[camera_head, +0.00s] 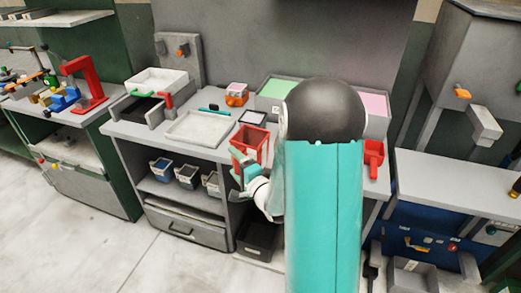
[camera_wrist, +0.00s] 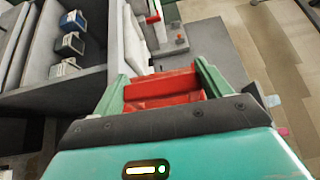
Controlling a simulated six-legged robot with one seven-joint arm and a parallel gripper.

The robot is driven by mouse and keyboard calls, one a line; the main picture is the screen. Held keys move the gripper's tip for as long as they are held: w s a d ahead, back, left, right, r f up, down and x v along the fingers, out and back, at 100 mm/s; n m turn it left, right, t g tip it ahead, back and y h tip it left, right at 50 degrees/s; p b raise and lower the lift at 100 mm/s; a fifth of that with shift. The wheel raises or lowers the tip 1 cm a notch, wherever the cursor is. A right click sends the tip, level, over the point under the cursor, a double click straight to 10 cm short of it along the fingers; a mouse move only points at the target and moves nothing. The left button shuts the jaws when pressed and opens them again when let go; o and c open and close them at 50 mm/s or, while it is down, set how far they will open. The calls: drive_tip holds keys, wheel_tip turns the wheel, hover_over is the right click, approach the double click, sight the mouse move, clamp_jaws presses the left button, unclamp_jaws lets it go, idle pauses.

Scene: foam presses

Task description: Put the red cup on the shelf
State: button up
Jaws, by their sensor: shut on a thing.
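The red cup (camera_head: 250,141) is in my gripper (camera_head: 243,168), in front of the bench's front edge in the head view. In the wrist view the red cup (camera_wrist: 165,88) sits between the two green fingers of my gripper (camera_wrist: 162,82), which are shut on it. The shelf (camera_head: 175,193) is the open level under the bench top, to the left of my gripper. In the wrist view the shelf (camera_wrist: 30,50) is at the upper left. My arm hides part of the bench.
On the bench top are a white tray (camera_head: 197,128), a white basin (camera_head: 156,80), a small pink-and-orange box (camera_head: 237,93) and green and pink panels. A red holder (camera_head: 373,152) is at the right edge. A black bin (camera_head: 258,238) stands on the floor below.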

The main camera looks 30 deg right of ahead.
drive_tip(key=w+a+f, duration=0.3)
drive_tip(key=a+f, duration=0.4)
drive_tip(key=w+a+f+h, duration=0.1)
drive_tip(key=w+a+f, duration=0.3)
drive_tip(key=a+f, duration=0.3)
drive_tip(key=shift+w+a+m+g, duration=0.15)
drive_tip(key=shift+a+m+g, duration=0.15)
drive_tip(key=shift+a, duration=0.4)
